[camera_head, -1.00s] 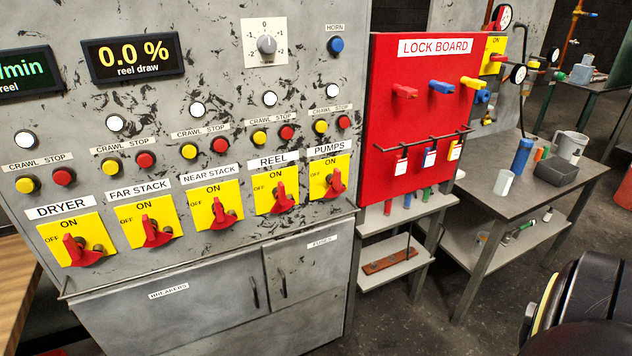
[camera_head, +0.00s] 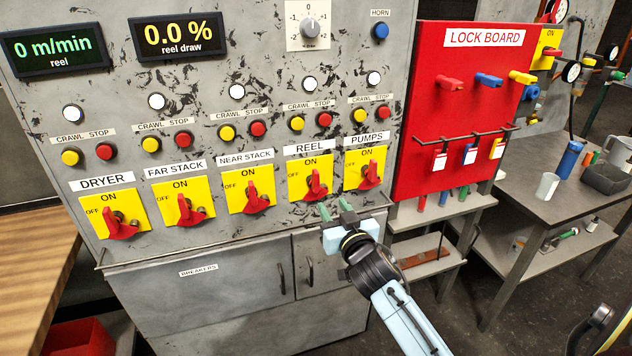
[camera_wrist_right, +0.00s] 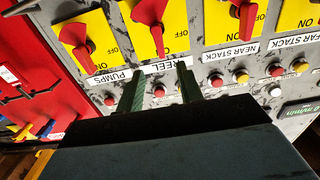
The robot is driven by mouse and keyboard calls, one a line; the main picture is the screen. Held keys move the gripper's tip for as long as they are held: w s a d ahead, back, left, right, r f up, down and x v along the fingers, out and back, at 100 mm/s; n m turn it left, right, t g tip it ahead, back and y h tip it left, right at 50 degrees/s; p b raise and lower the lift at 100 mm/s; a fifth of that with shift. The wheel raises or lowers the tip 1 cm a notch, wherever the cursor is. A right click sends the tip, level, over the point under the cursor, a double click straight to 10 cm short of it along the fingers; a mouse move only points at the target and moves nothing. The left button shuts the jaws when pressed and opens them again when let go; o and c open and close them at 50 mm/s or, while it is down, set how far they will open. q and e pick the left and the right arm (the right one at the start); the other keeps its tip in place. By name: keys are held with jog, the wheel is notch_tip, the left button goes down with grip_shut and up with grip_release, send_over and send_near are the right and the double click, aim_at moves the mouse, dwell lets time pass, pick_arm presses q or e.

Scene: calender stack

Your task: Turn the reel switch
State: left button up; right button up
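The reel switch (camera_head: 316,186) is a red rotary handle on a yellow plate under the REEL label, between the near stack and pumps switches. Its handle points roughly upward. It also shows in the right wrist view (camera_wrist_right: 150,14), upside down. My right gripper (camera_head: 336,209) is just below and in front of the reel switch plate, apart from the handle. In the right wrist view its two green fingers (camera_wrist_right: 160,85) stand apart with nothing between them, pointing towards the REEL label. My left gripper is not in view.
Neighbouring switches are near stack (camera_head: 256,197) at left and pumps (camera_head: 370,175) at right. Crawl and stop buttons sit above. The red lock board (camera_head: 440,105) with padlocks and tags is to the right. A grey work table (camera_head: 530,215) stands beyond it.

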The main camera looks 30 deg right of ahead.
aim_at(317, 182)
jog(key=x, duration=1.3)
jog(key=shift+w+b, duration=0.1)
jog(key=shift+b, duration=0.25)
jog(key=shift+r, duration=0.1)
grip_shut()
